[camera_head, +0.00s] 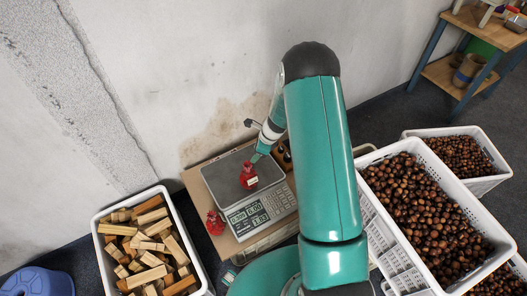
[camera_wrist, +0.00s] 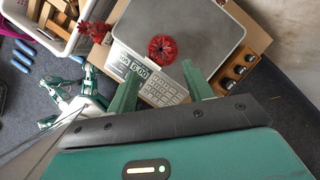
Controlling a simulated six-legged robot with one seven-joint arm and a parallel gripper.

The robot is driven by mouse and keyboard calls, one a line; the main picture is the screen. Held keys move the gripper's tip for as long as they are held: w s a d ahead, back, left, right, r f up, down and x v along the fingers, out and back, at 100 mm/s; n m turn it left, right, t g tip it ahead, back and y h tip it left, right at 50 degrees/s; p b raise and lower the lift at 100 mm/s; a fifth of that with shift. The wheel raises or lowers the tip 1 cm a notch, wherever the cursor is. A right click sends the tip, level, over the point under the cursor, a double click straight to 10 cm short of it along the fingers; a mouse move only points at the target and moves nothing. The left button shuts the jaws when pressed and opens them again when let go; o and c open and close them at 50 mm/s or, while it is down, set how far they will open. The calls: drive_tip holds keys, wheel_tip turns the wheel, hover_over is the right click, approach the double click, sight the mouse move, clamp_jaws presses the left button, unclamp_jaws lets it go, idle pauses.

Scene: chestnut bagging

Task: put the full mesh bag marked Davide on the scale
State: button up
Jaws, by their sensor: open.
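A red mesh bag (camera_head: 248,180) with a small pale label sits on the grey pan of the scale (camera_head: 216,172); the name on the label is too small to read. The bag also shows in the wrist view (camera_wrist: 162,48), seen from above, on the pan (camera_wrist: 203,22). A second red bag (camera_head: 215,222) is beside the scale's left edge, and shows in the wrist view (camera_wrist: 92,36); its marking cannot be read. My gripper (camera_wrist: 160,84) is open and empty, its fingers apart over the keypad side, clear of the bag. The scale's display (camera_head: 258,212) shows lit digits.
The scale stands on a wooden-topped stand against the wall. A wooden holder with dark round openings (camera_wrist: 235,72) is beside it. A crate of wood blocks (camera_head: 104,240) stands left; crates of chestnuts (camera_head: 422,210) stand right. A shelf (camera_head: 456,76) is at the back right.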

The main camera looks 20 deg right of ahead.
drive_tip(key=s+a+r+n, duration=0.2)
drive_tip(key=s+r+n, duration=0.15)
drive_tip(key=r, duration=0.65)
drive_tip(key=s+a+r+n+t, duration=0.15)
drive_tip(key=r+n, duration=0.35)
drive_tip(key=r, duration=0.5)
drive_tip(key=s+a+r+n+g, duration=0.15)
drive_tip(key=s+r+n, duration=0.25)
drive_tip(key=r, duration=0.5)
drive_tip(key=s+r+n+t+h, duration=0.1)
drive_tip(key=s+r+n, duration=0.4)
drive_tip(key=s, duration=0.5)
drive_tip(key=s+r+n+t+h, duration=0.2)
drive_tip(key=s+r+n, duration=0.4)
drive_tip(key=s, duration=0.5)
drive_tip(key=shift+r+h, duration=0.4)
drive_tip(key=shift+r, duration=0.4)
drive_tip(key=shift+n, duration=0.25)
